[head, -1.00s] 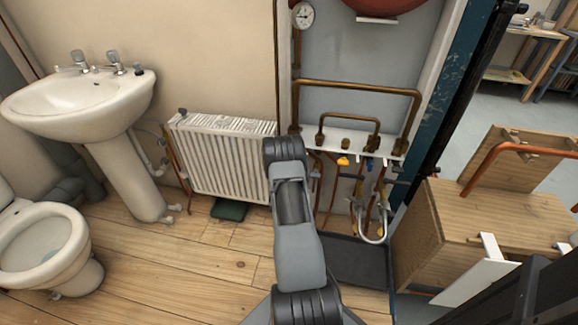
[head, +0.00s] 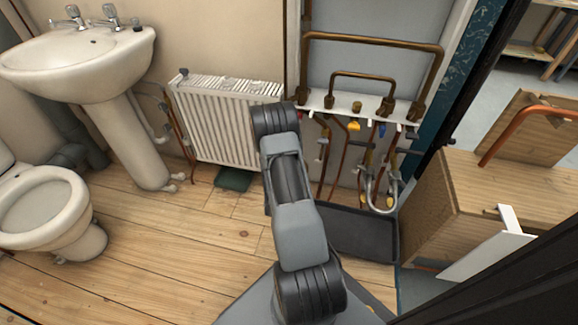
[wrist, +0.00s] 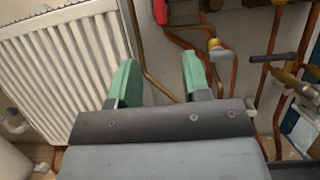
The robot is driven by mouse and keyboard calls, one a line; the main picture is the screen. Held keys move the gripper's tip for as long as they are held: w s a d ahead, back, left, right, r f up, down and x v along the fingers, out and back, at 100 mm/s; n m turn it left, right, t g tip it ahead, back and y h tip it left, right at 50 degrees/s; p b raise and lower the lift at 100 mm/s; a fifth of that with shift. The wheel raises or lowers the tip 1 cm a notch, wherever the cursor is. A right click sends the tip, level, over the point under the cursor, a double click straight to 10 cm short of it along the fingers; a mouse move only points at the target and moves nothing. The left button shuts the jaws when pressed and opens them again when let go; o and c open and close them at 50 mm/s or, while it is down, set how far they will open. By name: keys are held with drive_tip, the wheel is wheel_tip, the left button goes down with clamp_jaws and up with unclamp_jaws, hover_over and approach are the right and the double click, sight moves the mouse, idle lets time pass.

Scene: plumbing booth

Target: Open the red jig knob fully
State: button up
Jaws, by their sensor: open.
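The red knob (wrist: 160,12) shows at the top edge of the wrist view, partly cut off, on the pipework right of the radiator. In the head view only a small bit of red (head: 299,115) shows beside my arm, under the left end of the white manifold shelf (head: 345,104). My gripper (wrist: 158,76) has two green fingers, spread apart with nothing between them. The knob lies beyond the fingertips, above the gap in the picture, not touched. In the head view my arm hides the gripper.
The white radiator (head: 222,120) stands close on the left. Copper pipes and valves, one yellow-handled (head: 354,126), hang below the shelf. A black tray (head: 355,232) lies on the floor beneath. A wooden box (head: 455,205) stands right.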

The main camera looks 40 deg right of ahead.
drive_tip(key=shift+s+a+f+b, duration=0.2)
drive_tip(key=shift+a+b, duration=0.1)
drive_tip(key=shift+b, duration=0.2)
drive_tip(key=shift+r, duration=0.1)
idle(0.3)
drive_tip(key=s+a+r+m+g+y+p, duration=0.1)
drive_tip(key=s+r+m+g+p, duration=0.3)
drive_tip(key=r+m+g+p, duration=0.45)
drive_tip(key=s+a+r+m+g+y+p, duration=0.25)
drive_tip(key=r+p, duration=0.25)
drive_tip(key=r, duration=0.7)
drive_tip(key=s+a+r+m+g+y+p, duration=0.1)
drive_tip(key=s+r+m+g+p, duration=0.3)
drive_tip(key=r+m+g+p, duration=0.45)
drive_tip(key=a+r+m+t+y+p, duration=0.2)
drive_tip(key=a+r+t+y+p, duration=0.3)
drive_tip(key=a+r, duration=0.5)
drive_tip(key=w+a+r+m+t+y+p, duration=0.1)
drive_tip(key=a+r+m+t+y+p, duration=0.2)
drive_tip(key=a, duration=1.1)
wheel_tip(320, 180, up, 8)
drive_tip(key=t+y+p, duration=0.3)
drive_tip(key=y+p, duration=0.3)
drive_tip(key=shift+f+y, duration=0.2)
drive_tip(key=shift+y, duration=0.15)
